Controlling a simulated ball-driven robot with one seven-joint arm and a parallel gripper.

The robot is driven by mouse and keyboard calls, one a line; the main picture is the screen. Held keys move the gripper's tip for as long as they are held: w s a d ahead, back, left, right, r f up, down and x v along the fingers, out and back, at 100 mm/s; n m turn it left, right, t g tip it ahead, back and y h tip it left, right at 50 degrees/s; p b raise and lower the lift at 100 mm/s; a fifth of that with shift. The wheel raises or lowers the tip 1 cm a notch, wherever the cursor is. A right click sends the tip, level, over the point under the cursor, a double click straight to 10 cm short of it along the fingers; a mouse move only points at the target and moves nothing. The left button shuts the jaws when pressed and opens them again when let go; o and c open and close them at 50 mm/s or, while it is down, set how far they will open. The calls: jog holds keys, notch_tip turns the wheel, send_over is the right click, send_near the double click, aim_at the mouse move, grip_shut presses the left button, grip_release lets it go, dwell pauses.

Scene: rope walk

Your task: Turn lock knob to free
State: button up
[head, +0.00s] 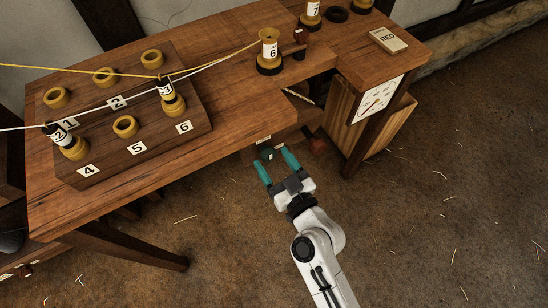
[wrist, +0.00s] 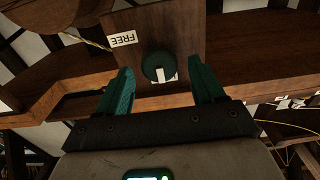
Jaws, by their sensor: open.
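The lock knob (wrist: 156,64) is a dark green round knob on a brown wooden panel (wrist: 180,25) in the wrist view. A white mark shows at its lower side. A white label reading FREE (wrist: 122,38) sits to its upper left, and the mark does not point at it. My gripper (wrist: 165,68) is open, with one teal finger on each side of the knob and a gap on both sides. In the head view my gripper (head: 275,158) reaches to the front edge of the bench, where the small dark knob (head: 267,154) shows between the fingertips.
The wooden bench (head: 225,75) carries a peg board (head: 150,140) with numbered rings and bobbins. Yellow and white ropes run across it. A spool marked 6 (head: 269,50) stands near the bench's notch. A dial (head: 380,105) hangs on the right post. The floor in front is clear.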

jog(key=shift+w+a, duration=0.15)
jog(key=shift+w, duration=0.05)
jog(key=shift+c, duration=0.5)
jog(key=c, duration=0.9)
